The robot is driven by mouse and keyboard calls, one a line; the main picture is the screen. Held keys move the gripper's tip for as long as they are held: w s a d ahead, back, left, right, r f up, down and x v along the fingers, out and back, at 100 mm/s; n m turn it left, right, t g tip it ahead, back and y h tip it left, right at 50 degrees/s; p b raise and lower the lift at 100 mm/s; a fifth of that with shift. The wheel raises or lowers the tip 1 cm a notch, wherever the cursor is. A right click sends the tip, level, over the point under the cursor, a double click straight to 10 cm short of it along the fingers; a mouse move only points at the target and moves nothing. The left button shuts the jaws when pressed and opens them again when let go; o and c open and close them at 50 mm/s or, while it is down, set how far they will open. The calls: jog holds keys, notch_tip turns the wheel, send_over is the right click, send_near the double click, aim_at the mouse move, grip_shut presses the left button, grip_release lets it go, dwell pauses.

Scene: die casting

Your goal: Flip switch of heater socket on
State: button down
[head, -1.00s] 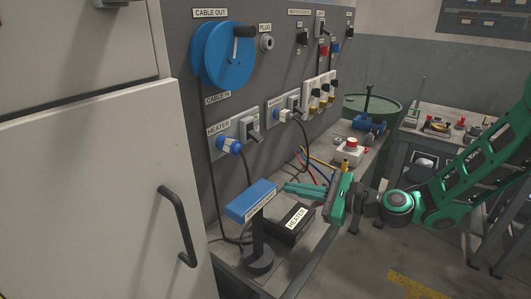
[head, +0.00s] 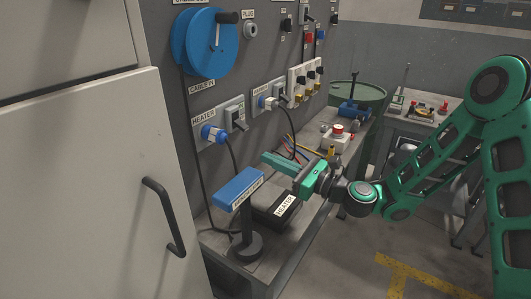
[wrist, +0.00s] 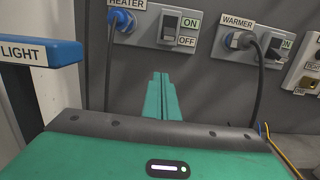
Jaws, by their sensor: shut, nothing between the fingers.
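The heater socket (head: 211,133) is on the grey wall panel, with a blue plug in it. Its dark rocker switch (head: 236,118) sits just right of the plug. In the wrist view the heater switch (wrist: 180,26) is beside ON and OFF labels, ON above OFF; I cannot tell its position for certain. My gripper (head: 267,158) is shut and empty, in front of the panel and below and right of the switch in the head view. In the wrist view its green fingertips (wrist: 161,76) point at the panel, below the switch and apart from it.
The warmer socket (wrist: 240,40) and its switch (wrist: 277,48) are to the right, with a hanging cable. A blue-topped light stand (head: 240,187) and black heater box (head: 277,204) stand on the bench below. A grey cabinet (head: 80,170) fills the left.

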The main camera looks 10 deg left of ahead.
aim_at(239, 123)
jog(key=w+a+r, duration=0.2)
jog(key=a+r, duration=0.2)
jog(key=a, duration=0.2)
jog(key=shift+w+a+r, duration=0.2)
jog(key=shift+w+a, duration=0.15)
jog(key=shift+d+r, duration=0.1)
jog(key=shift+d, duration=0.05)
dwell(0.4)
jog(key=shift+r, duration=0.1)
